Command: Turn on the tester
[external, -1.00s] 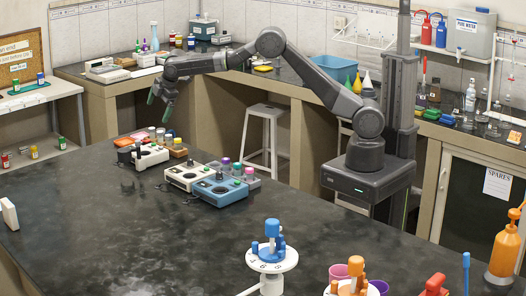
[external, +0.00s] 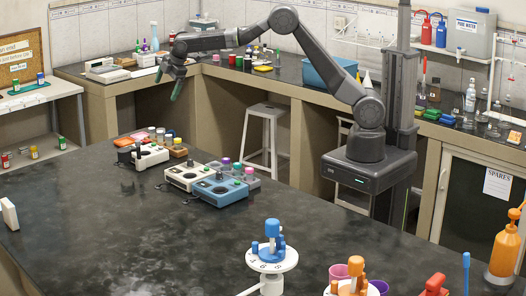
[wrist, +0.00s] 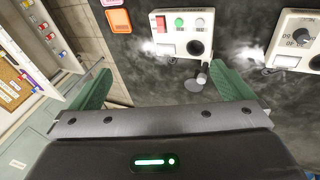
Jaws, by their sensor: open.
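A white instrument box (external: 152,158) stands at the far end of the dark bench; no label I can read confirms it as the tester. In the wrist view this box (wrist: 176,49) has a red switch (wrist: 160,22), a green button (wrist: 179,22), a pale button (wrist: 199,22) and a dark round part (wrist: 195,47). My gripper (external: 176,90) hangs in the air above and beyond that end of the bench, open and empty. In the wrist view its green fingers (wrist: 162,70) are spread wide, apart from the box.
A cream box with a dial (external: 184,180) and a blue box (external: 228,194) stand to the right. Small bottles, an orange tray (wrist: 118,20) and cables are nearby. The bench's front left is largely clear.

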